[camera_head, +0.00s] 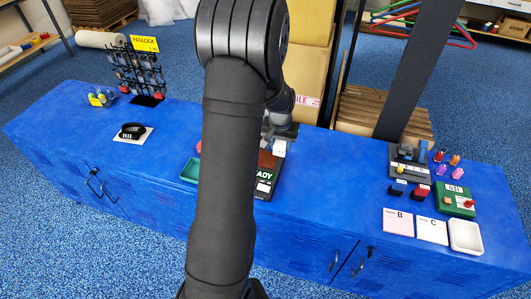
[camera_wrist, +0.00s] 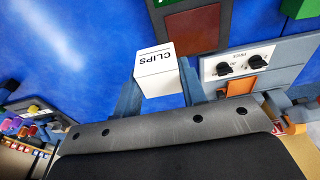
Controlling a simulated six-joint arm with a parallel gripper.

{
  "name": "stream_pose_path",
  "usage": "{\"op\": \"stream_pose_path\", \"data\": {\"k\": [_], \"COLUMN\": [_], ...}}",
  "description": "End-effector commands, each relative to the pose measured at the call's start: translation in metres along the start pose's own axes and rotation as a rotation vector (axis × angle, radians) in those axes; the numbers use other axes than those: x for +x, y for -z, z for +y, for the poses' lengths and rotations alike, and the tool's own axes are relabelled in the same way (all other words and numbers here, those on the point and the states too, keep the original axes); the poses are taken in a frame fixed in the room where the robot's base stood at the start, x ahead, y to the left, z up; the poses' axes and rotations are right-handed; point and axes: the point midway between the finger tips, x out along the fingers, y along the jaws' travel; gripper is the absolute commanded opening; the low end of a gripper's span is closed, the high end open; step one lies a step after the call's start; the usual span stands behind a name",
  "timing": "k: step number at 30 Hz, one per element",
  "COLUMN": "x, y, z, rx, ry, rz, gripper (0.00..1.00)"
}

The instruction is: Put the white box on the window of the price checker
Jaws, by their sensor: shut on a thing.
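My gripper (camera_head: 279,137) is shut on the white box (camera_head: 279,149). In the wrist view the box (camera_wrist: 156,72), with "CLIPS" printed on one face, sits between the two fingers (camera_wrist: 158,88). The price checker (camera_head: 265,186) is a dark unit on the blue counter with an "READY"-like display, partly hidden by my arm. Its reddish-brown window (camera_head: 267,160) lies just below the held box in the head view. The wrist view shows the window (camera_wrist: 194,28) in a dark frame, beyond the box and apart from it in the picture. The height gap is hard to judge.
A grey panel with two black knobs (camera_wrist: 238,64) lies beside the window. A green tray (camera_head: 190,171) is partly behind my arm. Stacked cartons (camera_head: 304,60) stand behind the counter. A green device (camera_head: 454,199) and cards stand at right. The counter (camera_head: 330,190) between is clear.

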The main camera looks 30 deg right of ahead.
Motion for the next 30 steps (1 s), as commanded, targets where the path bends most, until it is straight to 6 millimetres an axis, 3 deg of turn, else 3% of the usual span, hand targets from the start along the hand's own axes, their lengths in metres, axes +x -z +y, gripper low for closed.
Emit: {"op": "stream_pose_path", "data": {"k": [3,9,14,22,30], "x": [0.019,0.037,0.044,0.079,0.080], "y": [0.007,0.016,0.017,0.011,0.011], "z": [-0.027,-0.054,-0.059,-0.059,-0.059], "rx": [-0.004,-0.001,0.001,0.001,0.001], "ry": [0.000,0.000,0.000,0.000,0.001], "rz": [-0.001,0.001,0.000,-0.001,0.002], "gripper": [0.15,0.15,0.15,0.15,0.15]}}
